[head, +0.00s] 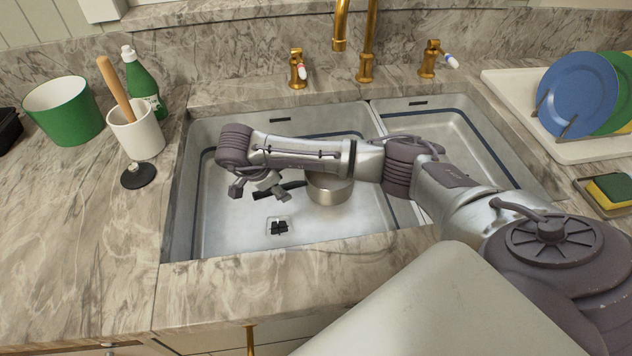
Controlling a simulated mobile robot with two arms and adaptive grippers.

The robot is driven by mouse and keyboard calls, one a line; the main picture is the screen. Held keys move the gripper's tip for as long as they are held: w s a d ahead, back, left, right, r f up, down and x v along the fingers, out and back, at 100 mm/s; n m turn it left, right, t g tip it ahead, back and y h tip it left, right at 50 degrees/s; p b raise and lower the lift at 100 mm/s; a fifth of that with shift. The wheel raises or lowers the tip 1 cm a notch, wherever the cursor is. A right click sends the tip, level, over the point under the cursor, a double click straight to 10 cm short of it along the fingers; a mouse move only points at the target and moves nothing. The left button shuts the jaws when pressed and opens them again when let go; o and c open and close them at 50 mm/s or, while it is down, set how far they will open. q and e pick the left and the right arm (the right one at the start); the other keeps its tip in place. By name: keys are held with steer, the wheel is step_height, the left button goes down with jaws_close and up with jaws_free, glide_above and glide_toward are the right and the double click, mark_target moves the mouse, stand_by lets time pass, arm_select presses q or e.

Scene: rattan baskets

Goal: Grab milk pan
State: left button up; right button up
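The milk pan (329,190) is a small metal pan in the left sink basin (350,232). Its dark handle (293,186) points left. My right arm reaches in from the right and passes over the pan, hiding part of its top. My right gripper (258,190) hangs over the basin at the handle's left end, with its fingers spread apart. One finger overlaps the handle's end in the picture; I cannot tell whether they touch. My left gripper is not in view.
A gold faucet (367,45) stands behind the sink. A white crock (136,131) with a wooden handle, a green bottle (142,80) and a green pot (65,112) stand left. A plate rack with a blue plate (577,92) and a sponge (612,189) are at right.

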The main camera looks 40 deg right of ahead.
steer(key=shift+x, duration=1.1)
jaws_close()
steer(key=shift+w+r, duration=0.1)
